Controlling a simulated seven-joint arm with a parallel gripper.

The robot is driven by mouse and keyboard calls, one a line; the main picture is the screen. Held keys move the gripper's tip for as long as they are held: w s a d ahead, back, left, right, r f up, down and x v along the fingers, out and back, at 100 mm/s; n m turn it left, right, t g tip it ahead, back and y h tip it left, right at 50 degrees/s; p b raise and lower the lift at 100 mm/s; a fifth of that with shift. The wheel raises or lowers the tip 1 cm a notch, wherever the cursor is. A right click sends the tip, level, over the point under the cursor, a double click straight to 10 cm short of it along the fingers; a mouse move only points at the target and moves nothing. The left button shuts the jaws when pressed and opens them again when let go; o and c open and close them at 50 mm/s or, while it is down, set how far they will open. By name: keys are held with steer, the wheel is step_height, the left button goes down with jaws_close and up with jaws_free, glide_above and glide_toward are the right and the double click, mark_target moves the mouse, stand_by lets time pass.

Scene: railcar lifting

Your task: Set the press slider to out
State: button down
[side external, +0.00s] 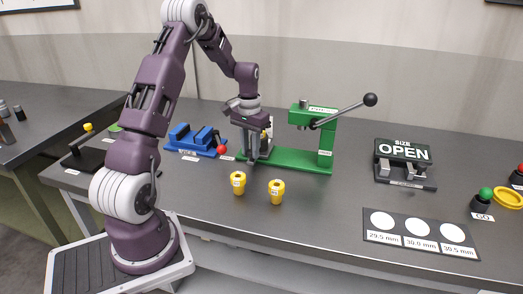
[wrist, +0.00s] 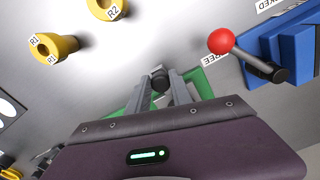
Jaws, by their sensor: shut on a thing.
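The green press (side external: 325,150) stands at mid-table, with a long black lever and ball knob at its top right. Its low green base (side external: 300,164) runs left to under my gripper (side external: 254,158). In the wrist view, my gripper (wrist: 160,88) has its two grey fingers closed on a dark round knob (wrist: 159,79). I take this for the press slider's knob, at the left end of the base. Green parts of the press (wrist: 205,82) show behind the fingers. The slider itself is mostly hidden, and I cannot read its position.
Two yellow cups, R1 (side external: 238,183) and R2 (side external: 277,192), stand in front of the press. A blue vise (side external: 195,139) with a red-knobbed handle is close on the left. An OPEN sign (side external: 404,152), a size card (side external: 420,232) and a green GO button (side external: 485,195) are right.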

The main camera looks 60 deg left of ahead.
steer(key=shift+s+a+r, duration=0.1)
steer(key=shift+s+a, duration=0.05)
steer(key=shift+a, duration=0.15)
steer(key=c, duration=1.3)
jaws_free()
steer(key=shift+o, duration=0.8)
steer(key=shift+d, duration=0.1)
step_height(320, 180, up, 7)
steer(key=shift+d+r, duration=0.2)
steer(key=shift+r, duration=0.05)
steer(key=s+d+r+m+t, duration=0.1)
steer(key=s+d+r, duration=0.25)
steer(key=d, duration=0.35)
steer(key=s+d+r+m+t+y, duration=0.1)
steer(key=s+d+r, duration=0.1)
steer(key=d+r, duration=0.4)
steer(key=s+d+r+m+t, duration=0.15)
steer(key=d+r, duration=0.25)
steer(key=d, duration=0.4)
steer(key=s+d+m+t, duration=0.1)
steer(key=s+d, duration=0.3)
steer(key=s, duration=0.2)
steer(key=s+d+f+m+t+h, duration=0.1)
steer(key=s+d, duration=0.3)
steer(key=s, duration=0.3)
steer(key=shift+d+f, duration=0.2)
steer(key=shift+d, duration=0.1)
